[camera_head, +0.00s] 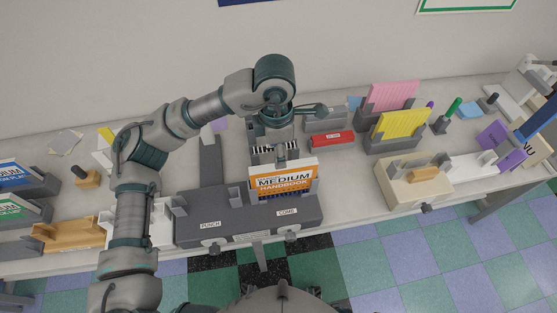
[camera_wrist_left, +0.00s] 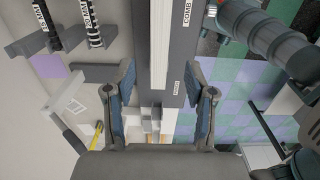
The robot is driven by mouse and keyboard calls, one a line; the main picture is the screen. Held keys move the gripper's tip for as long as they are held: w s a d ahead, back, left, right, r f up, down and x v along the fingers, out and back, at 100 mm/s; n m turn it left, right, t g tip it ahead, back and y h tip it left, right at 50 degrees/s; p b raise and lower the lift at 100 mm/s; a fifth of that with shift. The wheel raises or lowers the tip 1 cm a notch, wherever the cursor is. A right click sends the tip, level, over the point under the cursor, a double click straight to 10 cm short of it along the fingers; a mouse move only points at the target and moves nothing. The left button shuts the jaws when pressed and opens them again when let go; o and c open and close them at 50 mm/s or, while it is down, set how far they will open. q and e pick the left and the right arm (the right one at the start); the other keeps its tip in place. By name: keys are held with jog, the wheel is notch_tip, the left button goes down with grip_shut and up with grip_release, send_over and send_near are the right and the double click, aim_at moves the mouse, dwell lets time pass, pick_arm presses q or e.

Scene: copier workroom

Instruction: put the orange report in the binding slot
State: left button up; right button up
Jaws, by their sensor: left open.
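The orange report (camera_head: 283,181), marked MEDIUM HANDBOOK, stands upright at the COMB end of the grey binding machine (camera_head: 235,228). Its lower edge meets the machine's top; I cannot tell how deep it sits in the slot. In the left wrist view a pale strip, apparently the report's top edge (camera_wrist_left: 160,40), runs beside the COMB label. My left gripper (camera_head: 281,155) is just above the report, pointing down. In the left wrist view its fingers (camera_wrist_left: 162,78) are open, one on each side of the strip's end, with gaps visible. My right gripper is not in view.
Black comb rings (camera_wrist_left: 92,22) stand in holders behind the machine. A red box (camera_head: 333,139) and racks with pink (camera_head: 393,96) and yellow (camera_head: 402,123) reports are to the right. A beige box (camera_head: 412,181) is at the front right. Wooden and white trays stand at left.

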pick_arm(q)
jog(key=shift+r, duration=1.2)
